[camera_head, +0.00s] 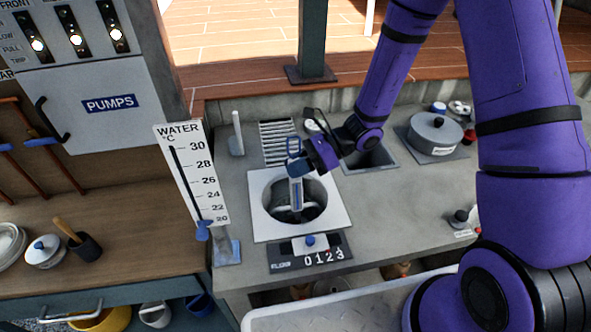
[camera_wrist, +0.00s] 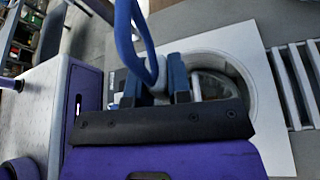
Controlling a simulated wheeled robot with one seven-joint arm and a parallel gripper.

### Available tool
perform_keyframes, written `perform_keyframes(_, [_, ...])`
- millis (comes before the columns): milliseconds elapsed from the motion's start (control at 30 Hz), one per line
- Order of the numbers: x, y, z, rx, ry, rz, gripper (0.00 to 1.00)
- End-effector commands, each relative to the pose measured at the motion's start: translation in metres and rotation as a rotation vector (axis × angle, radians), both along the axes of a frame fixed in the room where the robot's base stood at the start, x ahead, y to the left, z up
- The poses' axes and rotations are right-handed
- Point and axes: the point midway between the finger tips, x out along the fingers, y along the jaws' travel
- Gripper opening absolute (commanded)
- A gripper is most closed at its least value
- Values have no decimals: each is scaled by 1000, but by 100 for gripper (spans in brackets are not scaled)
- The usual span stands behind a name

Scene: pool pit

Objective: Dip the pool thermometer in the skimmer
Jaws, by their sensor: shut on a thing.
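The pool thermometer (camera_head: 296,191) has a blue loop handle on top and a pale body. It hangs roughly upright over the round skimmer opening, its lower end inside the opening as seen in the head view. The skimmer (camera_head: 258,225) is a dark round well in a white square plate; its pale rim also shows in the wrist view (camera_wrist: 271,105). My gripper (camera_head: 300,168) is shut on the thermometer just below the loop. In the wrist view my gripper (camera_wrist: 160,88) shows dark fingers around the thermometer, with its blue loop (camera_wrist: 125,40) rising above.
A slatted grate (camera_head: 278,143) lies behind the skimmer, and a dial panel (camera_head: 310,250) marked 0 1 2 3 lies in front. A water temperature board (camera_head: 192,175) stands to the left. A rectangular hole (camera_head: 372,158) and a lidded grey pot (camera_head: 435,133) are to the right.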

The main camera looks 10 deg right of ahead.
Motion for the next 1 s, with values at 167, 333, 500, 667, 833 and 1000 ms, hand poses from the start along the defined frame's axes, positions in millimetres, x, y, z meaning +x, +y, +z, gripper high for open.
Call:
perform_keyframes(167, [0, 0, 9, 0, 0, -1, 0])
perform_keyframes(333, [0, 0, 18, 0, -1, -1, 0])
perform_keyframes(500, [0, 0, 27, 0, -1, -1, 0])
perform_keyframes(667, [0, 0, 35, -1, -1, 0, 0])
perform_keyframes(833, [0, 0, 44, 0, -2, 0, 0])
perform_keyframes(1000, [0, 0, 52, 0, -1, -1, 0])
